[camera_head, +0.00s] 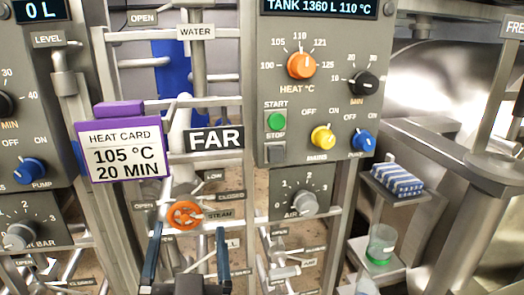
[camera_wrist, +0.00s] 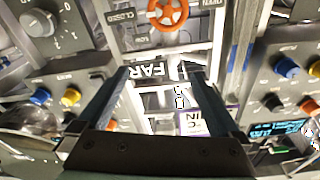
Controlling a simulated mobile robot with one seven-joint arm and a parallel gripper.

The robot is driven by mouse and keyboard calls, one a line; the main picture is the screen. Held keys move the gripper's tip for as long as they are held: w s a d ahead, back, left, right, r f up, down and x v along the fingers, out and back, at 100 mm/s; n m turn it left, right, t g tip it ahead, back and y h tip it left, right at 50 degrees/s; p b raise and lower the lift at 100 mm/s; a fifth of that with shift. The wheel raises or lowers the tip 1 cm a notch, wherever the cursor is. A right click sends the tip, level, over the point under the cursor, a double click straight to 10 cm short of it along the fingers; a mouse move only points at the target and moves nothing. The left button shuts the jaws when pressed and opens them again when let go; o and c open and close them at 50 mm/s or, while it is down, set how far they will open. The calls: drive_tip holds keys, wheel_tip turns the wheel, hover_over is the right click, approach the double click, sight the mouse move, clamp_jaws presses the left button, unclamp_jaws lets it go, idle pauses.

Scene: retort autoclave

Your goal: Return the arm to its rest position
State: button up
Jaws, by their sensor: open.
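My gripper (camera_head: 188,235) shows at the bottom of the head view, its two dark fingers spread apart with nothing between them. It points up toward the pipe frame, below the orange steam valve wheel (camera_head: 185,215). In the wrist view my gripper (camera_wrist: 160,76) is also open and empty, with the FAR sign (camera_wrist: 155,71) seen by its fingertips. The wheel (camera_wrist: 167,12) shows at the top of that view. I cannot tell the exact distance from the fingers to the pipes. Most of my arm is out of the head view.
A control panel (camera_head: 288,115) with knobs stands right of centre, another panel (camera_head: 30,125) at left. A heat card (camera_head: 125,155) hangs beside the FAR sign (camera_head: 215,138). Pipes and valves crowd the middle.

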drive_tip(key=s+d+r+t+h, duration=0.1)
drive_tip(key=s+d+r+t, duration=0.2)
drive_tip(key=r, duration=0.8)
drive_tip(key=s+d+r+t+h+p, duration=0.1)
drive_tip(key=d+r, duration=0.4)
drive_tip(key=r, duration=0.5)
drive_tip(key=s+d+r+t+h, duration=0.2)
drive_tip(key=s+d+r+t, duration=0.2)
drive_tip(key=r, duration=0.7)
drive_tip(key=shift+s+d+r+t+h+p, duration=0.3)
drive_tip(key=shift+s+d+t, duration=0.15)
drive_tip(key=shift+s, duration=0.35)
